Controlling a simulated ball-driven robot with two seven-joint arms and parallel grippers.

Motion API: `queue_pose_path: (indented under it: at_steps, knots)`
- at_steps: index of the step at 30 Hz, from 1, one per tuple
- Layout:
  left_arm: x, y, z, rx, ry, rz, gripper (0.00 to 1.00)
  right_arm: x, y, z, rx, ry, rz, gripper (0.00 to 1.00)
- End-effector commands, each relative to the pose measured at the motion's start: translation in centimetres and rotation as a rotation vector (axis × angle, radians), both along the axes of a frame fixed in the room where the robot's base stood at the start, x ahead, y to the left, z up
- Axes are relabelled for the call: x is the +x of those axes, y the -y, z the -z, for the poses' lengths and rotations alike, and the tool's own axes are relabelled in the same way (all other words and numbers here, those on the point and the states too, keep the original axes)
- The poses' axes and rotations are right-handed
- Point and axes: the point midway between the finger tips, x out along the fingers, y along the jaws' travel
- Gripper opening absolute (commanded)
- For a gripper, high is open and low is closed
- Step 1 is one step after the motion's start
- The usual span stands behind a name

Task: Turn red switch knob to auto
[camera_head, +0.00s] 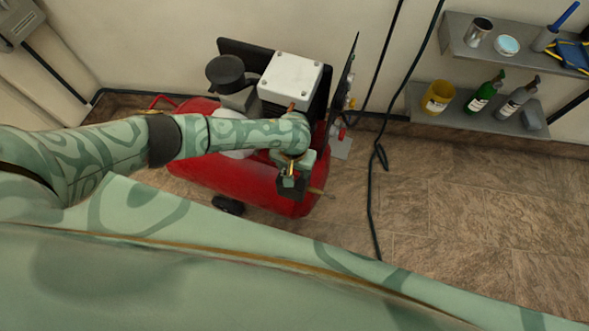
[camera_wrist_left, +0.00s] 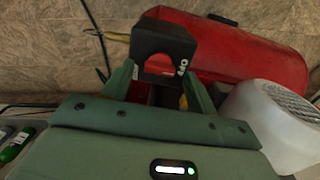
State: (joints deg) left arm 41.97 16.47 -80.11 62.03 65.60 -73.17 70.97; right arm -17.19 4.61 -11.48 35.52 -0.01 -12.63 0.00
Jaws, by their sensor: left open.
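A black switch box (camera_wrist_left: 165,40) with white lettering, seemingly "OFF", is ahead of my left gripper (camera_wrist_left: 160,78) in the left wrist view. The box also shows in the head view (camera_head: 291,187), above the end of the red tank. My left gripper (camera_head: 291,168) is open, its fingers spread at either side of the box's near end. A dark red patch shows between the fingers; I cannot tell whether it is the knob or the tank. No red knob can be made out clearly, nor its setting. My right gripper is in neither view.
The red compressor tank (camera_head: 245,182) lies under my left arm, with a white box (camera_head: 290,77) on its far side. A dark hose (camera_head: 371,205) hangs to the right. Wall shelves (camera_head: 470,108) hold bottles.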

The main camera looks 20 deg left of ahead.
Motion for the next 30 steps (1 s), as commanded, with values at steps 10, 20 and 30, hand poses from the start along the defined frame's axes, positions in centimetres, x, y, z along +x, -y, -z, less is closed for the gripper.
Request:
queue_pose_path:
  at_steps: [10,20,30]
  knots:
    - [0.0,0.0,1.1,0.000,0.001,0.001,0.58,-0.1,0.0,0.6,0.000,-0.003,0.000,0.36]
    - [0.0,0.0,1.1,0.000,0.001,0.000,0.13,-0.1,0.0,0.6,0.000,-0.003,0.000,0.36]
    - [-0.1,0.1,0.8,-0.001,0.000,0.060,0.14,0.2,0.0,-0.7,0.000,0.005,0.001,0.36]
